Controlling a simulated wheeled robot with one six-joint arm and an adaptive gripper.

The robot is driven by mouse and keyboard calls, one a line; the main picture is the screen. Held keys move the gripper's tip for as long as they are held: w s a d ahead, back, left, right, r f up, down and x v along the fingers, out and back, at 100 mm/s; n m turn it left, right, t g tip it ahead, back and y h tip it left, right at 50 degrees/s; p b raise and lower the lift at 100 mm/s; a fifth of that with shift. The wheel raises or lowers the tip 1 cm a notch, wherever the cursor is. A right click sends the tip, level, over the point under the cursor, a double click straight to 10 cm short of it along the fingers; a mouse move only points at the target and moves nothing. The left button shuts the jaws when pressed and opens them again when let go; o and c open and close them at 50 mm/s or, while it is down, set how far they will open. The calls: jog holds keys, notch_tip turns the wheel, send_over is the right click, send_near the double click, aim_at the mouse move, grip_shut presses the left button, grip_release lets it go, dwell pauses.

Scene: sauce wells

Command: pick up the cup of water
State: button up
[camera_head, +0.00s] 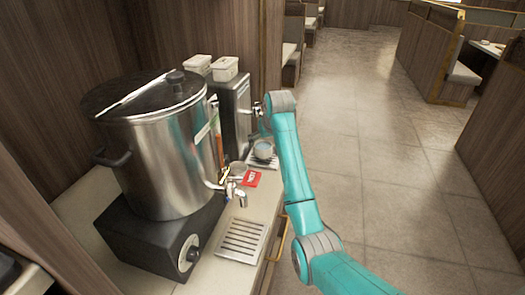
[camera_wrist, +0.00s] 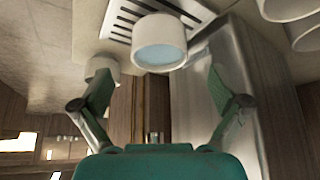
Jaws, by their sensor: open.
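The cup of water (camera_head: 263,150) is a small white cup with pale blue water. It stands upright on a slotted drip tray by the slim metal dispenser. In the wrist view the cup (camera_wrist: 160,42) is at top centre, ahead of the gap between my fingers. My gripper (camera_wrist: 162,74) is open and empty, with one green finger at each side. The cup does not appear held. In the head view my arm's end is above and near the cup, and the fingers are mostly hidden.
A large steel urn (camera_head: 160,150) stands left on the counter, with a tap and a front drip tray (camera_head: 242,240). The slim dispenser (camera_head: 232,105) is close behind the cup. Another white cup (camera_wrist: 101,68) is partly behind one finger.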

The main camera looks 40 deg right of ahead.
jog(key=shift+s+x, duration=0.15)
jog(key=shift+x, duration=1.6)
jog(key=shift+s+x, duration=0.2)
jog(key=shift+x, duration=1.55)
jog(key=shift+f, duration=0.2)
jog(key=c, duration=1.4)
